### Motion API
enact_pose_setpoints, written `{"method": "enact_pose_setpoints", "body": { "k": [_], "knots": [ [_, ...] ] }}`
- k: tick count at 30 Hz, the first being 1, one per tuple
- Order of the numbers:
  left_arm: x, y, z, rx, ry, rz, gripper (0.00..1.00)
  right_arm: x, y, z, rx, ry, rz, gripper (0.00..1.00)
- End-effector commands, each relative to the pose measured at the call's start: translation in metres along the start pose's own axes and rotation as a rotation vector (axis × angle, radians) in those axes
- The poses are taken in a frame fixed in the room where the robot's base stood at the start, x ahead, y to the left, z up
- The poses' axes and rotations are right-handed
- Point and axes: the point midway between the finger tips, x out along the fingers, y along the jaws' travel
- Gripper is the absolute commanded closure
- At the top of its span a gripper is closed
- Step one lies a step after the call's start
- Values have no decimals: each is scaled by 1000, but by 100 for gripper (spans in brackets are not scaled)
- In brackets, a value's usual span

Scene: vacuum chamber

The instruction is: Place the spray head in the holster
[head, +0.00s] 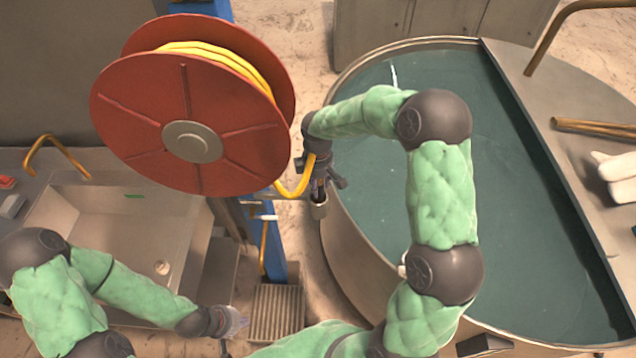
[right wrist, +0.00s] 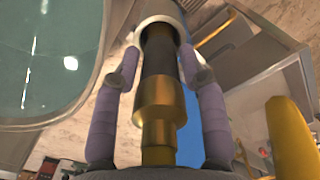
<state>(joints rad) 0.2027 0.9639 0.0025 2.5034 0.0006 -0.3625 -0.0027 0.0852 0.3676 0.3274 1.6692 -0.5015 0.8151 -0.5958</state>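The spray head (right wrist: 158,95), brass with a dark barrel, points away from my right wrist in the right wrist view. Its far end sits inside a pale ring-shaped holster (right wrist: 146,27). In the head view the holster is a small grey cup (head: 319,208) beside the tank, just below my right gripper (head: 325,182). The right gripper's fingers stand on both sides of the spray head, with narrow gaps showing, so it looks open around it. How deep the spray head sits is hidden. My left gripper (head: 238,321) is low by the sink; its finger opening is unclear.
A red reel (head: 160,120) with yellow hose (head: 297,190) stands left of my right gripper. A round tank (head: 345,240) of dark liquid lies under my right arm. A blue post (head: 270,245) and a sink (head: 60,210) are at left. White gloves (head: 618,170) lie at right.

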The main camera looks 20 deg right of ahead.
Motion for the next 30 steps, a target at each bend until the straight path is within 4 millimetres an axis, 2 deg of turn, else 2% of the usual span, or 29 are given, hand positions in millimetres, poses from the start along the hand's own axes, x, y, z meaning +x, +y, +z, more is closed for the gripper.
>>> {"method": "enact_pose_setpoints", "body": {
  "k": [10, 14, 17, 27, 30],
  "knots": [
    [-1, 0, 0, 0, 0, 0, 100, -1, 0, 0, 0, 0, 0, 44],
    [-3, 1, 0, 0, 0, 0, 100, -8, 1, 0, 1, 2, 2, 44],
    [2, 0, 0, 0, 1, 0, 100, -20, 1, -1, 1, 3, 3, 44],
    [14, -5, -1, 0, 0, 0, 100, -88, 1, -1, 1, 4, 4, 44],
    [16, -6, -1, 0, 0, 0, 100, -103, 0, 0, 0, 2, 2, 44]
  ]
}}
